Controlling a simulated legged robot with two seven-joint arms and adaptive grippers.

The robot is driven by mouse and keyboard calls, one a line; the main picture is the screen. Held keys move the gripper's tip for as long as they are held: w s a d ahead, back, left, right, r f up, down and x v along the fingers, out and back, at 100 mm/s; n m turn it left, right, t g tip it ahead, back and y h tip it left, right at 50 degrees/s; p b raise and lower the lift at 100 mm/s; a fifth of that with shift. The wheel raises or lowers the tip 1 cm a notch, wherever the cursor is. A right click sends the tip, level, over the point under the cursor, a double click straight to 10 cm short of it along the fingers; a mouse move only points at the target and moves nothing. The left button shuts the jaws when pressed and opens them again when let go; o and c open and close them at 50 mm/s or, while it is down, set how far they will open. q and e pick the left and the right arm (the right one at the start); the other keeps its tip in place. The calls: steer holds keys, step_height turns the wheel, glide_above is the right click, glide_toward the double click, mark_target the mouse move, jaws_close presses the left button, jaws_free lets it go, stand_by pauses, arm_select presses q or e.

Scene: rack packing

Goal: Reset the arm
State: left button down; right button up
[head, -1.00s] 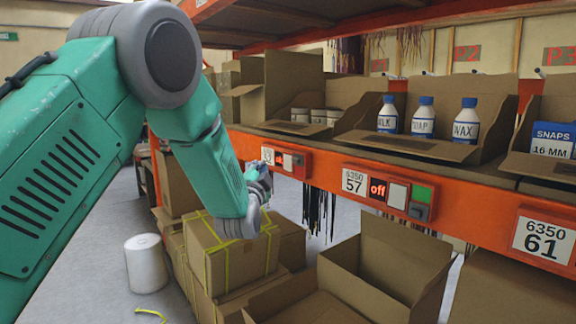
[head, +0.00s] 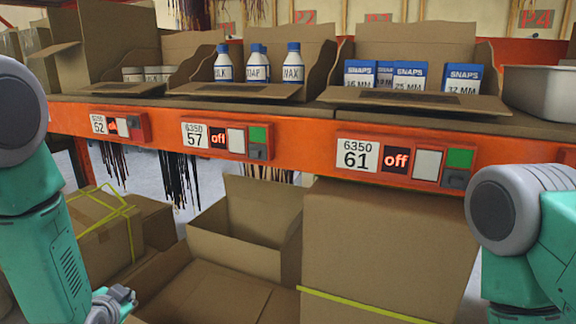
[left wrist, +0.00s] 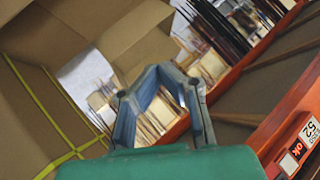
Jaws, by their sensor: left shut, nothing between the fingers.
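My left arm comes in at the left of the head view, and its grey gripper (head: 118,300) is low, over the left side of the open cardboard box (head: 215,290). In the left wrist view the two blue-grey fingers of the left gripper (left wrist: 160,72) arch together and hold nothing. My right arm shows at the right edge of the head view, bent at a grey joint. Its gripper is outside the picture.
An orange shelf beam (head: 300,150) with labels and switches crosses in front of me. Above it, open boxes hold white bottles (head: 257,68) and blue SNAPS packs (head: 410,76). A tall closed carton (head: 385,245) stands between my arms. A yellow-strapped box (head: 100,225) stands at left.

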arm_select(q)
steer(key=s+d+f+n+g+h+b, duration=0.1)
steer(key=s+d+f+g, duration=0.15)
steer(key=s+f, duration=0.5)
steer(key=s+d+f+n+g+b, duration=0.1)
steer(key=s+d+f+g, duration=0.15)
steer(key=s+f, duration=0.5)
steer(key=s+d+f+n+g, duration=0.1)
steer(key=s+f+g, duration=0.1)
steer(key=s, duration=0.7)
steer(key=s+d+f+n+g+h+b, duration=0.1)
steer(key=s+f+g, duration=0.2)
steer(key=s, duration=0.7)
steer(key=shift+s+d+f+n+g+h, duration=0.3)
steer(key=shift+d+g, duration=0.05)
steer(key=shift+g, duration=0.05)
steer(key=shift+w, duration=0.15)
